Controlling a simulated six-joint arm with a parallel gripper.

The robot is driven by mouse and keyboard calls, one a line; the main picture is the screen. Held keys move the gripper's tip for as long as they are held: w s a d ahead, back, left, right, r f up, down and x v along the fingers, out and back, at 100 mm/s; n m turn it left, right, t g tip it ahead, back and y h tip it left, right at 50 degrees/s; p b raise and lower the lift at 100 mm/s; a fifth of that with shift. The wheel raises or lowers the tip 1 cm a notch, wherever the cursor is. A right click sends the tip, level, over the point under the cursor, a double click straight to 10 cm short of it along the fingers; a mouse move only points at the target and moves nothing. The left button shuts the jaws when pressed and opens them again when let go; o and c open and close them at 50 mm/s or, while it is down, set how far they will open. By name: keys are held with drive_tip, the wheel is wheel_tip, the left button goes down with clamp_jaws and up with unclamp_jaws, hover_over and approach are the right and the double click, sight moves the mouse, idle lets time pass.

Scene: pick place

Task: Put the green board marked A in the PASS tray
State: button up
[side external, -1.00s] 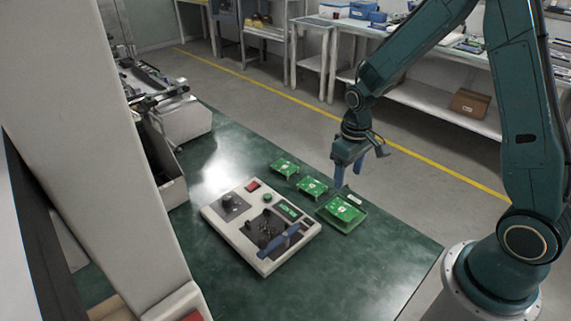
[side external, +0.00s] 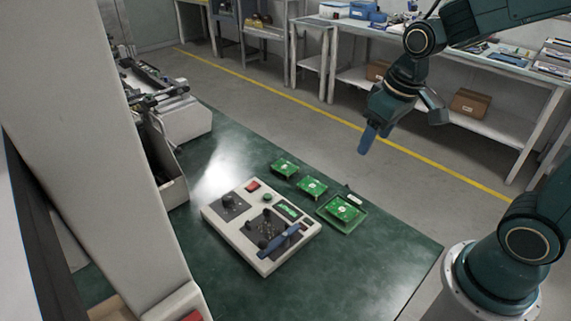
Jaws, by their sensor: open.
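Three green boards stand in a diagonal row on the green table. The back one (side external: 285,168) and the middle one (side external: 311,187) stand beside the test fixture. The front one (side external: 344,208) is in a shallow green tray (side external: 345,230) with a small white label at its back edge. The letters on the boards and the label are too small to read, so I cannot tell which board is A or whether this tray is PASS. My gripper (side external: 373,138), with blue fingers, is open and empty, high above and behind the tray, touching nothing.
A white test fixture (side external: 262,228) with a blue lever, red and green buttons and a small display stands left of the boards. A grey bin (side external: 172,190) is at the left table edge. The front right of the table is clear. Benches stand beyond the floor's yellow line.

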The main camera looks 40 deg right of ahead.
drive_tip(key=s+a+r+t, duration=0.2)
drive_tip(key=s+r, duration=0.5)
drive_tip(key=s, duration=0.5)
drive_tip(key=shift+a+t, duration=0.15)
drive_tip(key=shift+t, duration=0.25)
